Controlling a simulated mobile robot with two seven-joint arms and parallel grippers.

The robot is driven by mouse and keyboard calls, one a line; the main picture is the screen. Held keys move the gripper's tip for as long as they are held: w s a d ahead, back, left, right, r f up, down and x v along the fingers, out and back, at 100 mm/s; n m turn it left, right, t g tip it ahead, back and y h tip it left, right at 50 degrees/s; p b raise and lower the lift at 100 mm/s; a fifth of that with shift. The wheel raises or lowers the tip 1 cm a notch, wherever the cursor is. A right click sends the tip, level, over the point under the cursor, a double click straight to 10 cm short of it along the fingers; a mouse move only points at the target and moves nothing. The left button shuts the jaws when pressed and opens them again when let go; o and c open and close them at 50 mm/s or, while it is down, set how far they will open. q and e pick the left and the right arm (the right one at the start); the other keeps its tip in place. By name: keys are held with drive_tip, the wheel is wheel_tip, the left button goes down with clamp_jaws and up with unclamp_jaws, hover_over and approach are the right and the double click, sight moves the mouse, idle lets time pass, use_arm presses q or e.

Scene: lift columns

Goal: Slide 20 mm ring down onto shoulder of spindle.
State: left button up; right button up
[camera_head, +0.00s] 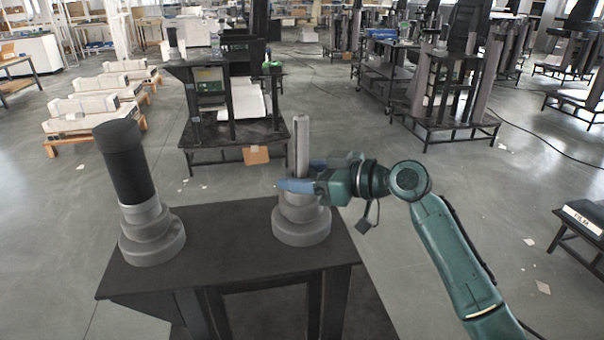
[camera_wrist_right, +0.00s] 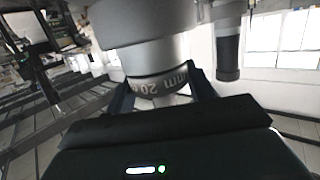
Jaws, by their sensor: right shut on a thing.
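The grey spindle (camera_head: 302,148) stands upright at the right end of the dark table, its thin post rising from a wide stepped base (camera_head: 302,228). My right gripper (camera_head: 300,180) reaches in from the right, its blue fingers at the foot of the post. In the wrist view, which is upside down, the fingers (camera_wrist_right: 163,92) are on either side of a dark band marked "20 mm", the ring (camera_wrist_right: 158,84). The ring is against the grey stepped body. In the head view the fingers mostly hide it, and I cannot tell whether it touches the shoulder. My left gripper is not in view.
On the left of the table (camera_head: 228,230) stands another stepped grey base with a tall black cylinder (camera_head: 125,165). The tabletop between the two is clear. Behind are a dark workstation (camera_head: 235,135) and pallets (camera_head: 95,105) on open floor.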

drive_tip(key=o, duration=1.1)
drive_tip(key=shift+s+d, duration=0.1)
drive_tip(key=shift+d, duration=0.15)
drive_tip(key=v, duration=0.6)
drive_tip(key=shift+r+b, duration=0.1)
drive_tip(key=shift+b, duration=0.25)
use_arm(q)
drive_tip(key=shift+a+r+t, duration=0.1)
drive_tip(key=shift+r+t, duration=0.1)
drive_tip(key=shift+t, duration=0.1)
use_arm(e)
drive_tip(key=shift+s+d+r, duration=0.15)
drive_tip(key=shift+s+d, duration=0.1)
drive_tip(key=shift+d, duration=0.15)
drive_tip(key=shift+r, duration=0.1)
